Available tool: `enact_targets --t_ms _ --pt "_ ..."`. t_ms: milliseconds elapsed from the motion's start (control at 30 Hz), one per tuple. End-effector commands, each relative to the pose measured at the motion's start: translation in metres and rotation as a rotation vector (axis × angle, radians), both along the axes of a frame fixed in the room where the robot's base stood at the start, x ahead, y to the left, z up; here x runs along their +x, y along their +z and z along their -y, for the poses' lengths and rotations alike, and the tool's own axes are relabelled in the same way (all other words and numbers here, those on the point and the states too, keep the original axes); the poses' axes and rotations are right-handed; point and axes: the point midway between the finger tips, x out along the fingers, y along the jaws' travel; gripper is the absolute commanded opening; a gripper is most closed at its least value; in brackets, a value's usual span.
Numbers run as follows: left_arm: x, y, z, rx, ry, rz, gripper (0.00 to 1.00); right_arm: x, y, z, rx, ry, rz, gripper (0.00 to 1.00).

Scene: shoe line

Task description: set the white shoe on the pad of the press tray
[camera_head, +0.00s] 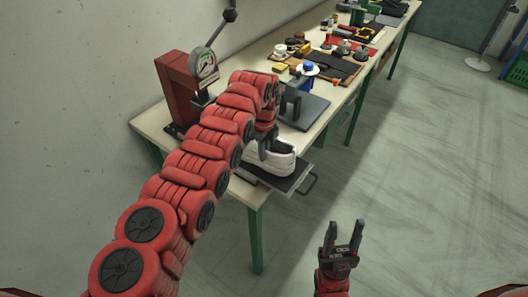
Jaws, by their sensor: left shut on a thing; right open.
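The white shoe (281,160) is near the front edge of the workbench, over the dark press tray (293,180). My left gripper (262,150) is shut on the shoe at its left end. My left arm hides part of the shoe and of the tray. I cannot tell whether the shoe rests on the tray's pad or hangs just above it. The tray has a handle (308,185) at its right side, out past the bench edge. My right gripper (344,238) is open and empty, in front of the bench over the floor.
A red press with a gauge (207,66) stands at the bench's back left. A dark stand with a plate (306,110) is just behind the shoe. Several tools and parts lie farther along the bench (230,186). The floor (420,180) to the right is clear.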

Motion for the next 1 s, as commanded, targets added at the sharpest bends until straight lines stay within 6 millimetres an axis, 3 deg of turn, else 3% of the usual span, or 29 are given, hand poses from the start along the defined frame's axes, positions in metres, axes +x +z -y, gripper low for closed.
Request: enact_targets --t_ms 33,233,633,767,1000 --pt "0.0 -0.001 0.0 0.0 0.0 0.001 0.13 0.0 -0.001 0.0 0.0 0.0 0.0 0.5" --pt "0.0 0.0 0.0 -0.001 0.0 0.001 0.46 0.0 0.0 0.0 0.0 0.0 0.0 0.5" --pt "0.001 0.008 -0.001 -0.001 0.001 0.002 0.46 0.0 -0.005 0.0 0.0 0.0 0.0 0.5" --pt "0.002 0.029 0.0 -0.002 0.0 0.006 0.46 0.0 -0.013 0.0 0.0 0.0 0.0 0.5" --pt "0.0 0.095 0.003 -0.002 -0.003 0.003 0.46 0.0 -0.023 0.0 0.0 0.0 0.0 0.5"
